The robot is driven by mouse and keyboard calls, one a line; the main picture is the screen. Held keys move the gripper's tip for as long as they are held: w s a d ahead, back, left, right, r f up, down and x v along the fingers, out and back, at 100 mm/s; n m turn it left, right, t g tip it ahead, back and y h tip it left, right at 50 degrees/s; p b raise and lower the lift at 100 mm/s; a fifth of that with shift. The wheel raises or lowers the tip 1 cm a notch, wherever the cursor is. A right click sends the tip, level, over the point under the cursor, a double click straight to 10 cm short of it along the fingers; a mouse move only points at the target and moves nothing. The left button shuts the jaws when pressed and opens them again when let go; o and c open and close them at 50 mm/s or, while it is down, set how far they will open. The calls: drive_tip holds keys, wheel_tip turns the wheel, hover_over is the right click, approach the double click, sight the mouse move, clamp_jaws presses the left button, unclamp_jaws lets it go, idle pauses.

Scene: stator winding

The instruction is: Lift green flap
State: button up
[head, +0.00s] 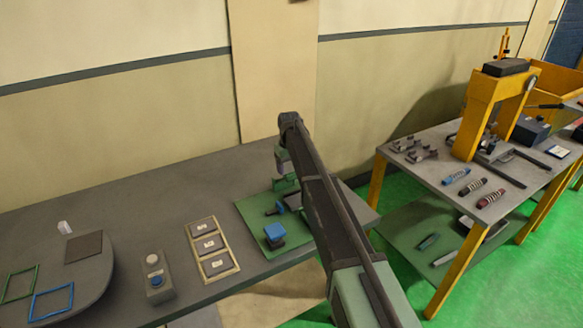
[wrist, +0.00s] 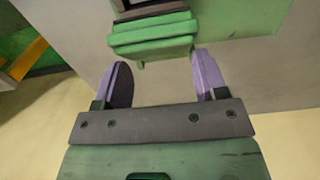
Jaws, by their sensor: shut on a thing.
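The green flap (wrist: 152,36) is at the top of the wrist view, with a ridged face and a narrower lower edge. My gripper (wrist: 163,68) has its two purple fingers spaced apart at the flap's near end, one at each side. It is shut on the flap, though the exact contact is hard to see. In the head view my arm covers most of this spot. A small green part (head: 284,184), perhaps the flap, shows beside the arm on the green board (head: 250,215).
A blue-topped block (head: 274,234) stands on the board. Left of it are a tan tray (head: 213,250) with three compartments and a grey button box (head: 157,280). Green (head: 18,284) and blue (head: 52,301) frames lie further left. A second table (head: 440,175) holds a yellow press (head: 482,115).

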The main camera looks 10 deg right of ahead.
drive_tip(key=shift+w+a, duration=0.1)
drive_tip(key=shift+w, duration=0.1)
drive_tip(key=o, duration=1.3)
drive_tip(key=shift+w+f, duration=0.1)
drive_tip(key=shift+f, duration=0.05)
wheel_tip(320, 180, up, 11)
drive_tip(key=p, duration=1.1)
drive_tip(key=s+d+f+m+b, duration=0.1)
drive_tip(key=s+d+f+b, duration=0.1)
drive_tip(key=s, duration=1.2)
drive_tip(key=s+d+f+m+b, duration=0.2)
drive_tip(key=s, duration=1.2)
drive_tip(key=s+d+f+m+b, duration=0.1)
drive_tip(key=s+d+f+b, duration=0.1)
drive_tip(key=s, duration=1.2)
drive_tip(key=shift+d+f+b, duration=0.25)
drive_tip(key=shift+b, duration=0.05)
